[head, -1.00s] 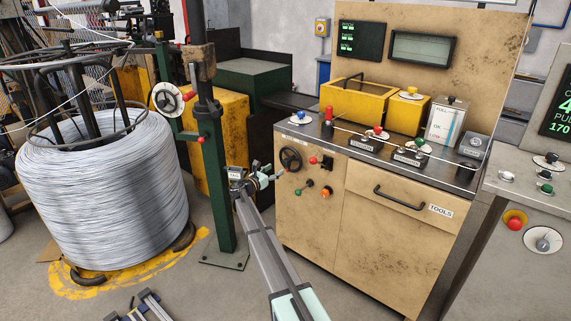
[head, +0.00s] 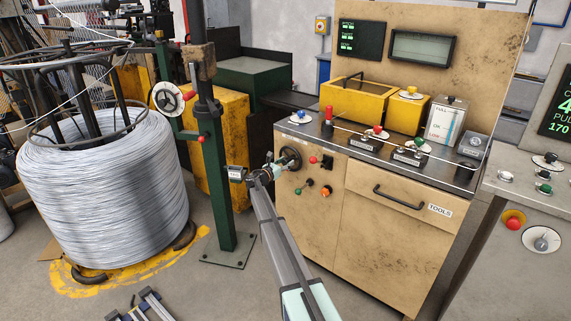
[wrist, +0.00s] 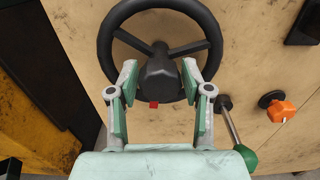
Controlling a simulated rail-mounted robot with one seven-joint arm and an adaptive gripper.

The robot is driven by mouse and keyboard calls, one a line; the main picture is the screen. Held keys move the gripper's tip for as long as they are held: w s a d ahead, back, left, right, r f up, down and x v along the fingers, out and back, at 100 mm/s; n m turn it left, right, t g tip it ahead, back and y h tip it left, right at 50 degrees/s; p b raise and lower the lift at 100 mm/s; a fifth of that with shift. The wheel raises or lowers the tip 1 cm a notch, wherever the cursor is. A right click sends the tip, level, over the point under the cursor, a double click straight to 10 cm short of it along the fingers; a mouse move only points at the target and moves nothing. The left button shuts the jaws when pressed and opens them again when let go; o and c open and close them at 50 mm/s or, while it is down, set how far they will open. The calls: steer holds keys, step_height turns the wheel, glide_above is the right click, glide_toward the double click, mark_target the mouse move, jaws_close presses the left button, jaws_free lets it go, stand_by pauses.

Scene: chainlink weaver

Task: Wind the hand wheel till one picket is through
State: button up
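The black hand wheel (head: 291,157) is on the front of the tan cabinet, at its upper left. In the wrist view its round rim, spokes and dark hub (wrist: 158,72) fill the upper middle, with a small red mark below the hub. My gripper (head: 273,166) is at the wheel's left side in the head view. In the wrist view my gripper (wrist: 159,80) is open, with one fingertip on each side of the hub, over the lower part of the wheel. I cannot tell whether the fingers touch it. No picket can be made out.
A green post (head: 214,180) stands left of my arm, beside a large wire coil (head: 95,195). A drawer handle (head: 398,198) is to the right.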

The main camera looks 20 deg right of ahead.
jaws_close()
steer(key=shift+f+m+b, duration=0.15)
steer(key=shift+m+b, duration=0.25)
steer(key=shift+b, duration=0.25)
